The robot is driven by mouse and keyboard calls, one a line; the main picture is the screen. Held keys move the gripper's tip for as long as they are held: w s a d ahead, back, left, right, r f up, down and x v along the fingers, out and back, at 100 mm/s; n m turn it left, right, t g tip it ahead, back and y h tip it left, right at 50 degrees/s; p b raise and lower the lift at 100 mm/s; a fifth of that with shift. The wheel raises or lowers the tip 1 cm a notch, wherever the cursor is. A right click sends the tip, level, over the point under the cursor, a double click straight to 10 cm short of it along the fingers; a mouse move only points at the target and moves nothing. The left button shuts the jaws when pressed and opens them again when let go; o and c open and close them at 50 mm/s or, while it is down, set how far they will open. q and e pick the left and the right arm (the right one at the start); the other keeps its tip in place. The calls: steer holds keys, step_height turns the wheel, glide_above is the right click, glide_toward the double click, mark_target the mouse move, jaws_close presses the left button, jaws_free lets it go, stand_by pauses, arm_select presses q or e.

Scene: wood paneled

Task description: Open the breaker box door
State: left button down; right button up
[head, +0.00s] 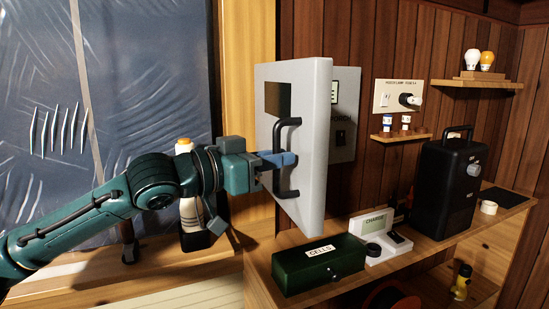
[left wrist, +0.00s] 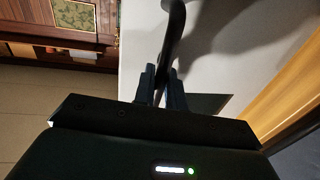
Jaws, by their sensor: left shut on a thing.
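The breaker box door (head: 305,150) is a light grey panel with a dark rectangular patch. It stands swung out from the grey breaker box (head: 345,112) on the wood wall, so it is open at a wide angle. A black bar handle (head: 282,150) is on its outer face. My left gripper (head: 280,160) is shut on the handle around its middle. In the left wrist view the fingers (left wrist: 162,85) close around the dark handle (left wrist: 174,40), with the pale door (left wrist: 215,60) behind. My right gripper is not in view.
A green CELLS box (head: 318,265), a white charger (head: 382,238) and a black case (head: 448,185) stand on the wooden shelf (head: 430,248) below and right of the door. A bottle (head: 190,212) stands behind my left arm. A small bulb shelf (head: 478,84) hangs at the upper right.

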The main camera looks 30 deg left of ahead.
arm_select(q)
steer(key=shift+a, duration=0.1)
steer(key=c, duration=1.5)
jaws_free()
steer(key=shift+w, duration=0.1)
steer(key=shift+c, duration=0.2)
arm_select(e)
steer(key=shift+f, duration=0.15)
